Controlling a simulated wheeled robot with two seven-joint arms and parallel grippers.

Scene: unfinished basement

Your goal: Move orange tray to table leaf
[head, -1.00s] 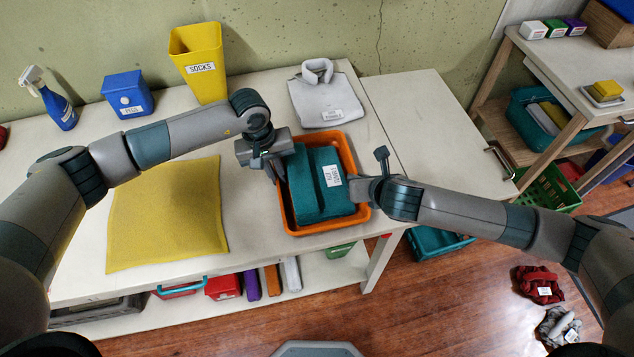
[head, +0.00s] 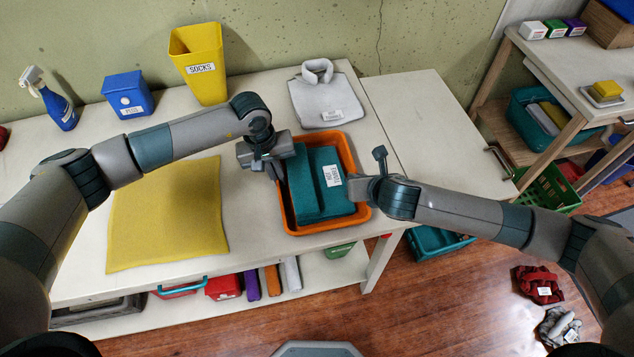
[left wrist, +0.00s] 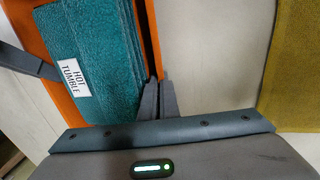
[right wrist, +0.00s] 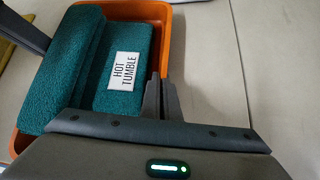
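The orange tray (head: 350,153) sits flat on the table at its front right and holds folded teal towels (head: 318,195) with a "HOT TUMBLE" label. My left gripper (head: 278,172) is at the tray's left wall; in the left wrist view its fingers (left wrist: 158,98) are close together on the orange rim (left wrist: 150,45). My right gripper (head: 362,188) is at the right wall; in the right wrist view its fingers (right wrist: 162,98) pinch the rim (right wrist: 165,40). The table leaf (head: 435,130) is the bare pale panel right of the seam.
A grey folded garment (head: 315,98) lies behind the tray. A yellow mat (head: 170,215) lies to the left. A yellow socks bin (head: 198,62), blue box (head: 127,95) and spray bottle (head: 57,105) stand along the wall. A green crate (head: 548,188) is beyond the leaf.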

